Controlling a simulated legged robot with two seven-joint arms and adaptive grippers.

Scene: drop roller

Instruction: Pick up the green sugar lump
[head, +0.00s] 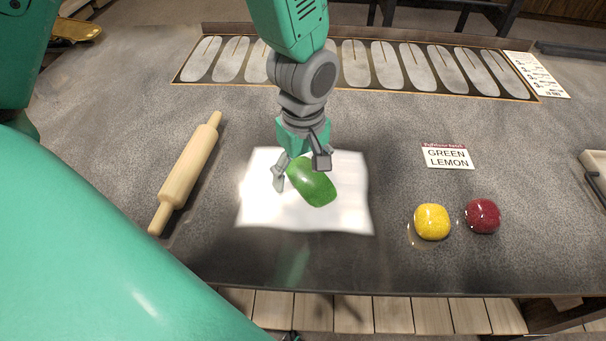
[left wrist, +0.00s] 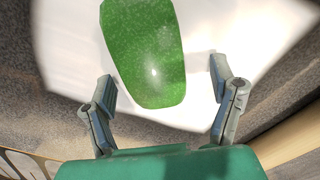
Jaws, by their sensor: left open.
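The green sugar lump (head: 313,183) is a glossy, speckled, elongated lump on a white sheet (head: 258,212) in the middle of the table. My left gripper (head: 299,176) is open just above it, with one finger at its left and one over its upper right side. In the left wrist view the green lump (left wrist: 148,55) lies ahead of and partly between the open fingers of the left gripper (left wrist: 162,88), with a gap on each side. Its far end is cut off by the frame edge. My right gripper is not in view.
A rolling pin (head: 186,174) lies left of the sheet. A yellow lump (head: 432,222) and a dark red lump (head: 482,216) sit to the right. A card reading GREEN LEMON (head: 447,157) lies behind them. A dark panel with several pale ovals (head: 391,66) runs along the back.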

